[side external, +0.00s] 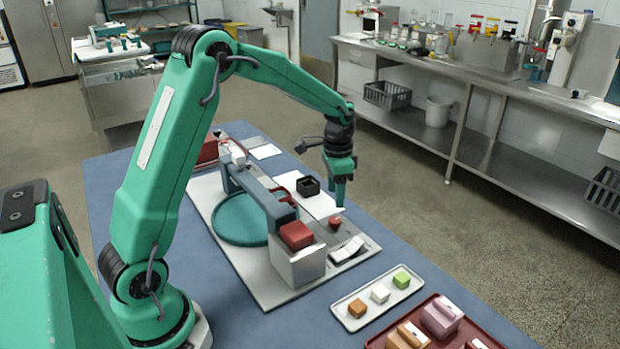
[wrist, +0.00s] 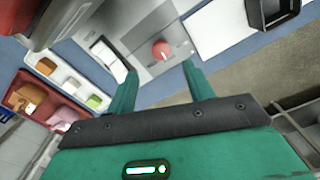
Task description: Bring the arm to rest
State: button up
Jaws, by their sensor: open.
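My green arm reaches over the blue table from the left. My gripper (side external: 340,193) points down above the right side of the machine, with nothing between its fingers. In the wrist view my gripper (wrist: 160,71) has its two green fingers spread apart. A red knob (side external: 335,224) on the machine's grey base stands below and a little in front of the fingers. The knob also shows in the wrist view (wrist: 162,49), beyond the fingertips and apart from them. A white rocker switch (side external: 347,249) sits beside the knob; it also shows in the wrist view (wrist: 106,55).
The machine has a teal disc (side external: 238,220) and a red block (side external: 296,235) on a metal box. A black open box (side external: 308,186) stands by the white board (side external: 318,206). A white tray (side external: 347,321) with small blocks and a red tray (side external: 376,343) lie in front.

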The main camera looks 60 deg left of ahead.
jog(key=s+d+r+n+t, duration=0.25)
jog(key=s+d+r, duration=0.35)
jog(key=s+r, duration=0.55)
jog(key=s+d+r+n+t, duration=0.1)
jog(key=s, duration=0.5)
jog(key=s+d+r+n+t, duration=0.1)
jog(key=s+d+t, duration=0.1)
jog(key=s, duration=0.5)
jog(key=shift+d+r, duration=0.2)
jog(key=shift+r, duration=0.05)
dwell(0.4)
